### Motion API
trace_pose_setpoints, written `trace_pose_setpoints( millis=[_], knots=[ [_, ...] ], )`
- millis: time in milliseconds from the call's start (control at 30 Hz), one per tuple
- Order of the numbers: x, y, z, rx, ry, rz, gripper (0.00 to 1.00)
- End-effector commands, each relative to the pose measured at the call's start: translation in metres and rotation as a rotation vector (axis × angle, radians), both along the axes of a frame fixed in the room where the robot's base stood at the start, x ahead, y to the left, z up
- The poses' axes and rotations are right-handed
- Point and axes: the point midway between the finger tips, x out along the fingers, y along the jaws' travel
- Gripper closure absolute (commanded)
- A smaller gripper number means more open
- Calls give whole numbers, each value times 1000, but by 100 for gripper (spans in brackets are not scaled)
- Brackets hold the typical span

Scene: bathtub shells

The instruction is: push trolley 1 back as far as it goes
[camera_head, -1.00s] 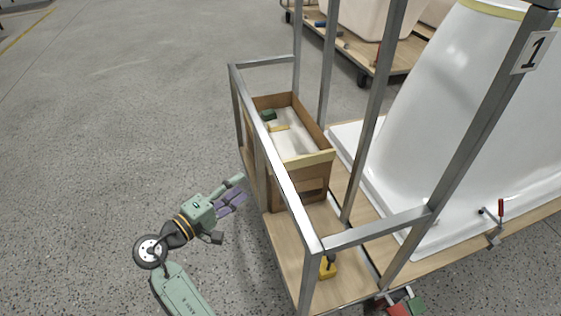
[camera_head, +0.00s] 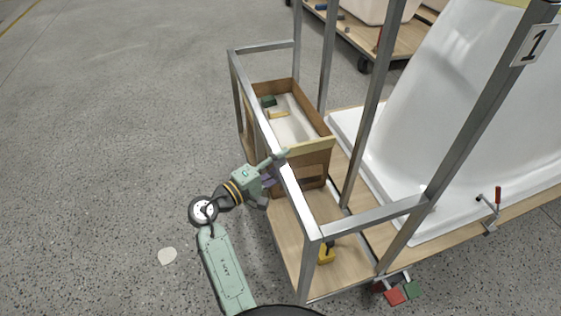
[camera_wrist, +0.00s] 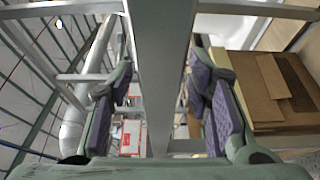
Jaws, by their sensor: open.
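Trolley 1 (camera_head: 312,228) has a grey metal frame, a wooden deck and a "1" sign (camera_head: 534,45) on an upright. It carries a white tub shell (camera_head: 430,120). My gripper (camera_head: 275,168) is at the frame's near-left top rail, beside the cardboard box. In the wrist view my gripper (camera_wrist: 160,85) is open, with purple-padded fingers on either side of a grey metal bar (camera_wrist: 160,40). I cannot tell whether the pads touch it. Part of the fingers is hidden behind the rail in the head view.
A cardboard box (camera_head: 318,158) stands on the trolley's end deck, near a yellow tool (camera_head: 326,251). Red (camera_head: 395,297) and green (camera_head: 412,289) pedals show low at the trolley's near end. A red-handled clamp (camera_head: 493,205) is on the deck edge. Another trolley (camera_head: 395,42) stands behind.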

Motion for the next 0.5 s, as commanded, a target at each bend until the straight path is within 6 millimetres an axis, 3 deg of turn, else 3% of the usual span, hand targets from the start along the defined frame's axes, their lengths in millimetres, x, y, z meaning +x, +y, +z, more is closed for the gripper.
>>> trace_pose_setpoints(
  millis=[200,500],
  knots=[
    [0,0,0,0,0,0,55],
    [0,0,0,0,0,0,74]
  ],
)
